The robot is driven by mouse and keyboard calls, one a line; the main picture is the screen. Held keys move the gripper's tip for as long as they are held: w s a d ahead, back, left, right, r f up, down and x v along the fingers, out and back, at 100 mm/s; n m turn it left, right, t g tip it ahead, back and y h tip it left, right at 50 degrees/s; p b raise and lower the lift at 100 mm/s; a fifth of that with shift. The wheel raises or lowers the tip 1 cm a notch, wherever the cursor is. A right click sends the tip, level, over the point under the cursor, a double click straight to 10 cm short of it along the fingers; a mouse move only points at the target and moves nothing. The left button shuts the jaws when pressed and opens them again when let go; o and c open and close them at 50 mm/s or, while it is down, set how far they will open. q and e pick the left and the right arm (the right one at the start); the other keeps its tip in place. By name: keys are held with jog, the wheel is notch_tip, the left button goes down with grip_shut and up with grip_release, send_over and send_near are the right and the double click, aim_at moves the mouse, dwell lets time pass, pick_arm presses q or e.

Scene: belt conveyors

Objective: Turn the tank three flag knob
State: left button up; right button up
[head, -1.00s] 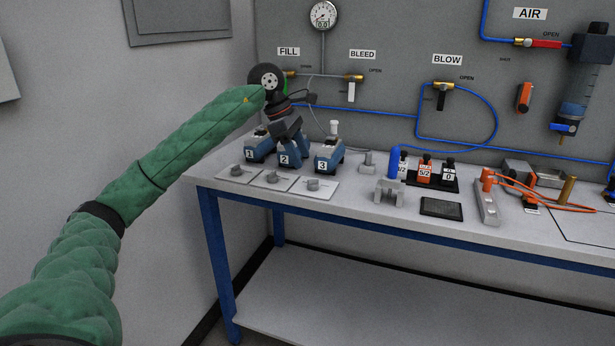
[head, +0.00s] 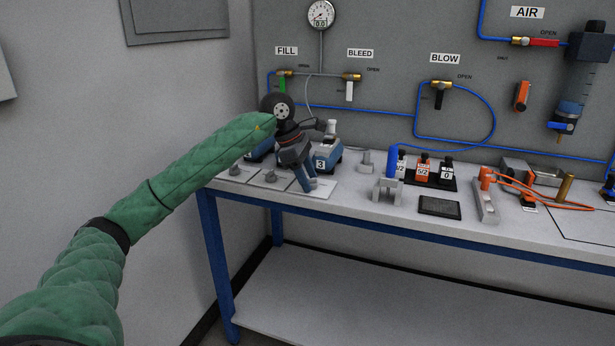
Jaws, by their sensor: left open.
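Tank three (head: 326,158), blue and grey with a white label "3", stands on the bench among the small tanks, partly behind my left gripper. My left gripper (head: 309,183) points down over the white plate (head: 322,190) in front of tank three. It is open, with its fingertips low around the spot where the flag knob sits. The tank three flag knob is hidden by the fingers, so I cannot tell whether they touch it. My right gripper is out of view.
Two similar knobs on plates, one (head: 235,170) and two (head: 271,176), lie to the left. Tank one (head: 258,153) is partly covered by my arm. A grey bracket (head: 387,190) and a dark flat panel (head: 439,207) lie to the right.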

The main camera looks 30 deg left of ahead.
pick_arm(q)
jog(key=c, duration=1)
jog(key=shift+n, duration=0.4)
jog(key=shift+s+n+t, duration=0.1)
jog(key=shift+n+t, duration=0.3)
jog(key=shift+n, duration=0.2)
jog(key=n+y, duration=0.1)
jog(key=n, duration=0.2)
jog(key=shift+d+r+t, duration=0.1)
jog(key=shift+d+t, duration=0.05)
jog(key=shift+t, duration=0.25)
jog(key=n, duration=0.1)
jog(key=n+y, duration=0.1)
jog(key=n, duration=0.1)
jog(key=shift+s+d+t+y, duration=0.1)
jog(key=shift+d+t+y, duration=0.05)
jog(key=shift+t+y, duration=0.15)
jog(key=shift+n, duration=0.8)
jog(key=shift+y, duration=0.3)
